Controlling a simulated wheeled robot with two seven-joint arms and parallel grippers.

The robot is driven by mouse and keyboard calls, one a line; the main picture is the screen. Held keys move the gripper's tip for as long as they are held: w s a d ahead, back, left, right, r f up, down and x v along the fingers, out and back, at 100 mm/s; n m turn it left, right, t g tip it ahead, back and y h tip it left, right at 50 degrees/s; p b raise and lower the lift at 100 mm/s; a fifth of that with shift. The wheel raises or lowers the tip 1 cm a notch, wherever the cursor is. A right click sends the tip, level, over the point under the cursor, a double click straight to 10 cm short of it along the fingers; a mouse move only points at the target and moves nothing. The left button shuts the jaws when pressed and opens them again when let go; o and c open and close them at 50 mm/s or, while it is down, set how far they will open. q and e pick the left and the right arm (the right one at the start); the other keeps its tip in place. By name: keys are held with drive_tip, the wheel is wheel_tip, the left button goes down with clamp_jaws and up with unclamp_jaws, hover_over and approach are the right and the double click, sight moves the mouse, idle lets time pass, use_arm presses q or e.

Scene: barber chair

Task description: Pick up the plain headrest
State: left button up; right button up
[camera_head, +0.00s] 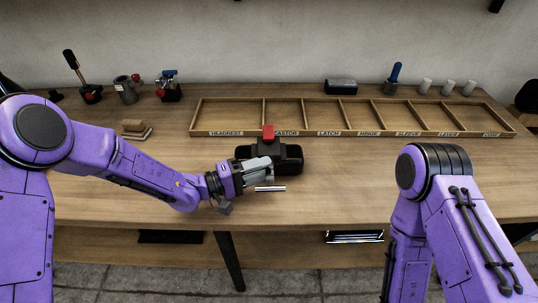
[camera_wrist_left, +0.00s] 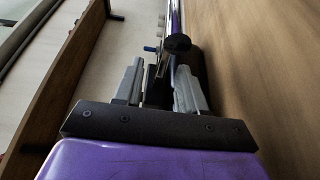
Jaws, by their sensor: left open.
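A black padded piece that looks like the headrest (camera_head: 288,157) lies at the middle of the table, with a red block (camera_head: 268,132) on a dark stem at its top. My left gripper (camera_head: 248,188) is at its near left side, with one grey finger close in front of it; I cannot tell whether they touch. In the left wrist view the two fingers (camera_wrist_left: 160,88) are apart, with a chrome rod with a black end (camera_wrist_left: 177,43) just beyond them. My right arm is folded at the right; its gripper is out of view.
A wooden tray with labelled compartments (camera_head: 350,132) stands empty behind. A short metal bar (camera_head: 270,189) lies in front of the black piece. Clamps and levers (camera_head: 125,90) stand at the back left, white cups (camera_head: 447,88) at the back right. The table's front right is clear.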

use_arm(q)
drive_tip(key=shift+d, duration=0.2)
drive_tip(key=shift+a, duration=0.1)
clamp_jaws()
idle(1.2)
